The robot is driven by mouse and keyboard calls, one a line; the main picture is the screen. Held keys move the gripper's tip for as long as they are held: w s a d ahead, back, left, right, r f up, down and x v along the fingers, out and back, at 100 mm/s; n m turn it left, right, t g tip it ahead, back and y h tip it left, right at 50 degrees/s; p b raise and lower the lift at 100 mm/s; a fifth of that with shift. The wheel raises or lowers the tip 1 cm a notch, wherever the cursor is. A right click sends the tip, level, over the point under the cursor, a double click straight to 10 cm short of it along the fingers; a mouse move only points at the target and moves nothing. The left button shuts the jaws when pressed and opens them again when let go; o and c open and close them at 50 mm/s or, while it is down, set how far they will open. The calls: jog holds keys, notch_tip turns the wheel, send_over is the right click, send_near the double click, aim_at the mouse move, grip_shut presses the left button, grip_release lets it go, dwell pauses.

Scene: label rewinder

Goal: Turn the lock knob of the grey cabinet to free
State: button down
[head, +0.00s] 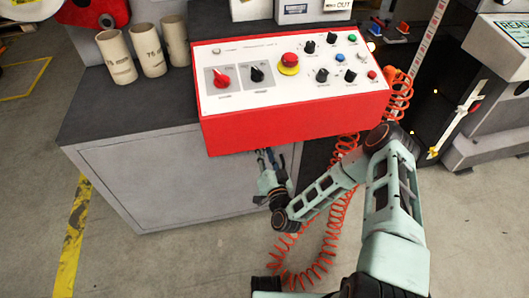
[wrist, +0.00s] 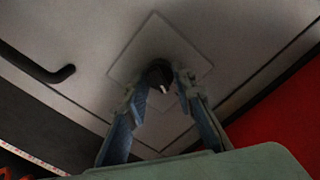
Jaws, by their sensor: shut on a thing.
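The grey cabinet (head: 165,185) stands under the red control box in the head view, and its front also fills the wrist view (wrist: 100,25). In the wrist view a small dark lock knob (wrist: 160,73) with a light mark sits on a pale square plate (wrist: 132,63) on the cabinet. My gripper (wrist: 161,84) has one finger on each side of the knob and is shut on it. In the head view my gripper (head: 266,157) is at the cabinet front, just below the control box's lower edge. The knob is hidden there.
The red control box (head: 300,125) with knobs and buttons overhangs close above my gripper. A black bar handle (wrist: 42,70) is on the cabinet front. An orange coiled cable (head: 333,235) hangs by my arm. Cardboard tubes (head: 117,58) stand on the cabinet top. Floor at left is free.

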jog(key=shift+m+b, duration=3)
jog(key=shift+m, duration=3.8)
jog(key=c, duration=1.6)
grip_release()
jog(key=shift+f, duration=0.1)
jog(key=v, duration=0.7)
jog(key=shift+s+d, duration=0.15)
jog(key=shift+s, duration=0.05)
